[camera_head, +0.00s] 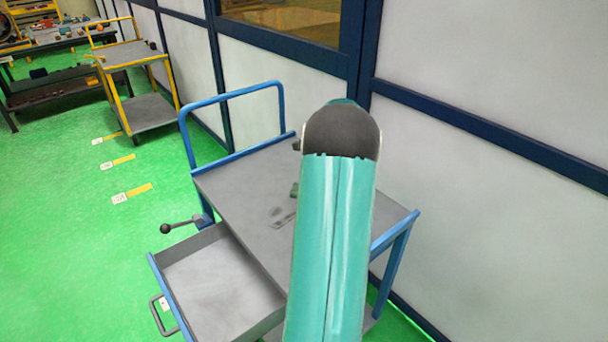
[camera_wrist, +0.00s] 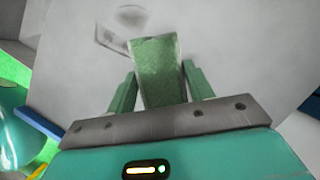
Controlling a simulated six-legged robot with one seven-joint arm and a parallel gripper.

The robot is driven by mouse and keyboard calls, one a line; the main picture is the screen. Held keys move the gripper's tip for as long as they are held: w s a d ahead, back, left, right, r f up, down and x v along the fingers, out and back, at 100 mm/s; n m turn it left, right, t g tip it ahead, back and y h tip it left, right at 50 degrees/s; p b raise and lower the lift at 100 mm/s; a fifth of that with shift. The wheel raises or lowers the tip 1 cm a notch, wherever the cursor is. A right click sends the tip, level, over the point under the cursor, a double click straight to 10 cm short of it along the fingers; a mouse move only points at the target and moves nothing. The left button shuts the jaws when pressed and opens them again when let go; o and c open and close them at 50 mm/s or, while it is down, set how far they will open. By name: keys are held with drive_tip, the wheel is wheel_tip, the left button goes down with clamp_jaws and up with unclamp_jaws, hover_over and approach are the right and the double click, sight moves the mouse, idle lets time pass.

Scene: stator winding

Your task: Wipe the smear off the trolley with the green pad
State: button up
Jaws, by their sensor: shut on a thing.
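The trolley (camera_head: 245,182) has a grey top and blue rails and stands ahead of me. A dark smear (camera_head: 277,211) lies on its top, left of my arm; it also shows in the wrist view (camera_wrist: 131,15), near the upper edge. My gripper (camera_wrist: 160,75) is shut on the green pad (camera_wrist: 157,62), which sits between its two green fingers. The smear lies beyond the pad's far end, apart from it in the picture. Whether the pad touches the top cannot be told. In the head view my arm hides most of the gripper and the pad.
A drawer (camera_head: 218,290) stands open at the trolley's front left, beside a lever with a black knob (camera_head: 166,228). A pale outlined mark (camera_wrist: 110,41) lies near the smear. A wall runs behind the trolley.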

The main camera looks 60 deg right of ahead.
drive_tip(key=shift+d+r, duration=0.1)
drive_tip(key=shift+r, duration=1.5)
drive_tip(key=shift+s+a, duration=0.1)
drive_tip(key=shift+a, duration=0.1)
